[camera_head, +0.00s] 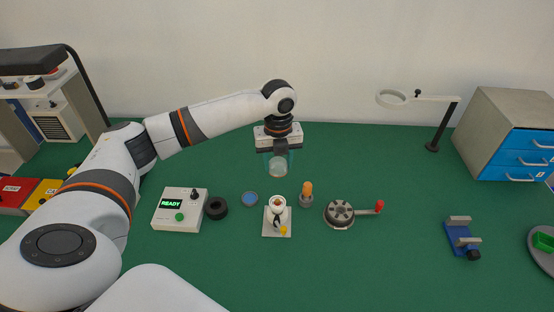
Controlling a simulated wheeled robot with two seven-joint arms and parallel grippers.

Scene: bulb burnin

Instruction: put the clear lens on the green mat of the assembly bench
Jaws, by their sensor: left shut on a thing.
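My left gripper (279,162) is above the green mat (360,265), pointing down. It is shut on the clear lens (277,167), a pale see-through disc between its fingers. The lens appears to be held a little above the mat; the exact gap cannot be told. The mat covers the bench top. My right gripper is out of view.
In front of the gripper stand a blue disc (250,199), a black ring (217,208), a white stand (277,220), an orange-topped piece (307,193) and a crank fixture (340,213). A READY box (181,210) is left, a blue vise (462,238) right.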

